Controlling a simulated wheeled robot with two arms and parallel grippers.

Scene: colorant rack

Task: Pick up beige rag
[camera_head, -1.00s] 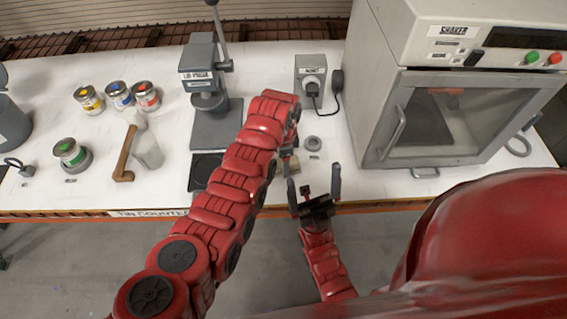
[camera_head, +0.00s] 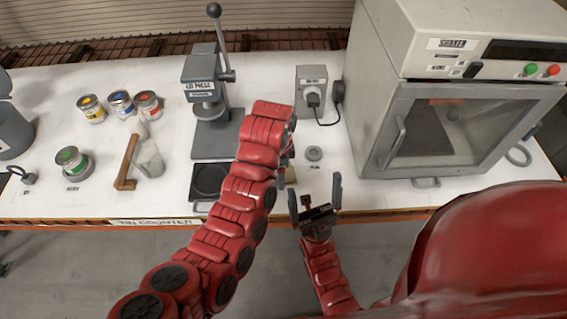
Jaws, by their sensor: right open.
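No beige rag can be made out clearly. A small tan patch (camera_head: 290,175) shows at the counter's front, just right of my left arm and mostly hidden by it; I cannot tell whether it is the rag. My right gripper (camera_head: 315,186) is open and empty at the counter's front edge, fingers pointing towards the counter, just right of the patch. My left arm arches over the counter from the lower left. Its gripper is largely hidden behind the arm's end, so its jaws cannot be read.
The white counter (camera_head: 60,197) holds several paint cans (camera_head: 91,109), a grey lever press (camera_head: 208,95), a wooden-handled tool (camera_head: 126,165), a switch box (camera_head: 311,92) and a small grey ring (camera_head: 313,153). The large shaker (camera_head: 440,130) blocks the right.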

